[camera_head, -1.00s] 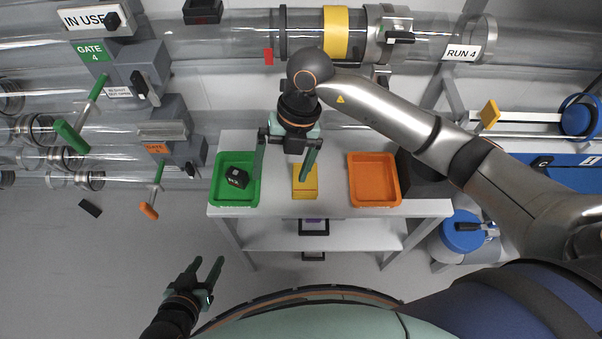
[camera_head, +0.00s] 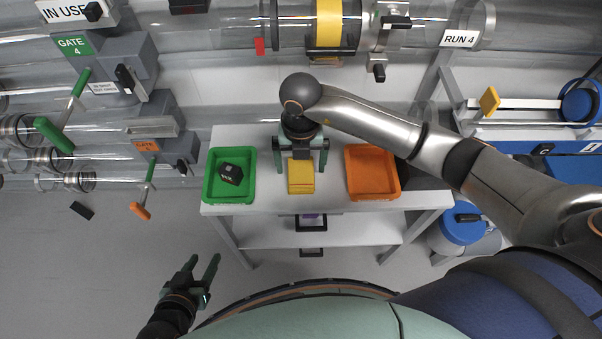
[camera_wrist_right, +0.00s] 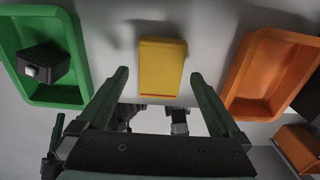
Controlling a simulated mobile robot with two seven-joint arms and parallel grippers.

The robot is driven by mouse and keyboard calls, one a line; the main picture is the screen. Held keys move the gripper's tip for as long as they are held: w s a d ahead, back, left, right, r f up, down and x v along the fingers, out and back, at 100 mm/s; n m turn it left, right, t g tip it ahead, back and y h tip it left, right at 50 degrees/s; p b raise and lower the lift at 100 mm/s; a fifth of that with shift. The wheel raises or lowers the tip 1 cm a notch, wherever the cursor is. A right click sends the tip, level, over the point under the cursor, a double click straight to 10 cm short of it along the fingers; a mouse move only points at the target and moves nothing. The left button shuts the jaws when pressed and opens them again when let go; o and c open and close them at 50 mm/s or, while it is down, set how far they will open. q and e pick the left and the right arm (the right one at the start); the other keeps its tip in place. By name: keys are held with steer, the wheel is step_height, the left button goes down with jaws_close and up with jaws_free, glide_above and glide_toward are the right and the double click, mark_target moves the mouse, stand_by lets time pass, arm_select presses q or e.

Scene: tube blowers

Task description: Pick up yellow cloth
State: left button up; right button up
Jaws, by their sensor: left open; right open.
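The yellow cloth (camera_head: 301,178) lies flat and folded on the white table between two trays. It also shows in the right wrist view (camera_wrist_right: 162,66), with a thin red line near its lower edge. My right gripper (camera_head: 301,160) is open above the table, over the far part of the cloth. In the right wrist view the fingers (camera_wrist_right: 160,75) stand apart, one to each side of the cloth, and nothing is between them in a grip. My left gripper (camera_head: 205,268) is open and empty at the lower left, away from the table.
A green tray (camera_head: 210,190) holding a black block (camera_head: 231,174) stands left of the cloth. An orange tray (camera_head: 371,196) stands to the right and looks empty. Clear tubes run behind the table. Bare white tabletop (camera_head: 331,190) lies between the cloth and trays.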

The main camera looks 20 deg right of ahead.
mark_target(301, 171)
step_height(301, 171, down, 3)
steer(key=shift+s, duration=0.15)
steer(key=shift+r, duration=0.1)
steer(key=c, duration=1.2)
